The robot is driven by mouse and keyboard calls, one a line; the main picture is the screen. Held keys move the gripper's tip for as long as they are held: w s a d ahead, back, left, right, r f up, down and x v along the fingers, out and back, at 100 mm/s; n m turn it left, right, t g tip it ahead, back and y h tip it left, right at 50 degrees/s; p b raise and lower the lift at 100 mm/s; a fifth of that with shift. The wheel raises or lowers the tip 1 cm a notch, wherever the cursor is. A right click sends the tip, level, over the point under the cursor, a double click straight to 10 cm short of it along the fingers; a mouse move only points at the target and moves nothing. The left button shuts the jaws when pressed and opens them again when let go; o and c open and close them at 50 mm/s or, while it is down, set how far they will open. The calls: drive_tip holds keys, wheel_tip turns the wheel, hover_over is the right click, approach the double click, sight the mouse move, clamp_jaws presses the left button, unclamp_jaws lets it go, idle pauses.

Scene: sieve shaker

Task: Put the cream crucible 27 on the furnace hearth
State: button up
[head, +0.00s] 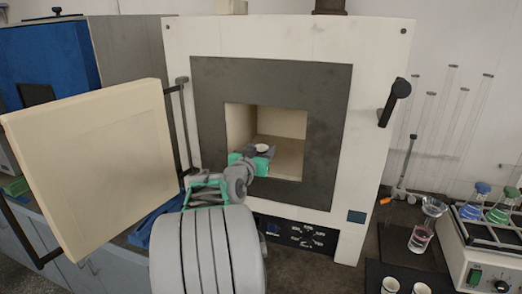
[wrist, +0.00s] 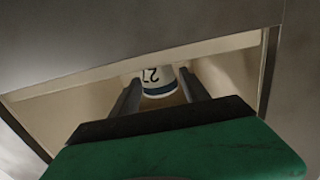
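The cream crucible 27 (wrist: 158,80) sits between my gripper's two fingers in the wrist view, with part of its dark number and a dark band near its end showing. In the head view the crucible (head: 262,148) is a small pale cup at the tip of my gripper (head: 262,155), inside the furnace opening. My fingers (wrist: 157,92) appear closed on its sides. The furnace hearth (head: 286,163) is the pale floor of the chamber, below and behind the crucible. I cannot tell whether the crucible touches the hearth.
The furnace door (head: 95,165) stands swung open to the left. The grey frame (head: 330,120) surrounds the chamber opening close to my arm. Two white cups (head: 390,285) stand on a dark mat at lower right. A shaker with flasks (head: 495,240) is at far right.

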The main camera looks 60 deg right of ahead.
drive_tip(key=shift+o, duration=0.5)
drive_tip(key=shift+r, duration=0.1)
drive_tip(key=shift+a, duration=0.15)
drive_tip(key=s+a+b, duration=0.2)
drive_tip(key=a+b, duration=0.1)
drive_tip(key=a, duration=0.9)
drive_tip(key=w+a+f+n+t+y, duration=0.25)
drive_tip(key=w+a+f+y, duration=0.3)
drive_tip(key=a, duration=0.35)
drive_tip(key=w+a+f+n+t+y, duration=0.2)
drive_tip(key=w+a+f+n+y, duration=0.2)
drive_tip(key=w+a+f, duration=0.45)
drive_tip(key=s+a+f+n+g+y, duration=0.1)
drive_tip(key=s+a+f+n+y, duration=0.1)
drive_tip(key=a, duration=0.7)
drive_tip(key=s+a+f+n+g+y, duration=0.1)
drive_tip(key=s+a+f+n+y, duration=0.1)
drive_tip(key=a, duration=0.7)
drive_tip(key=s+a+f+n+g+y, duration=0.2)
drive_tip(key=s+a+n, duration=0.3)
drive_tip(key=a, duration=0.4)
drive_tip(key=shift+a+f+n+y+p, duration=0.3)
drive_tip(key=shift+f+n+y, duration=0.2)
drive_tip(key=shift+y, duration=0.35)
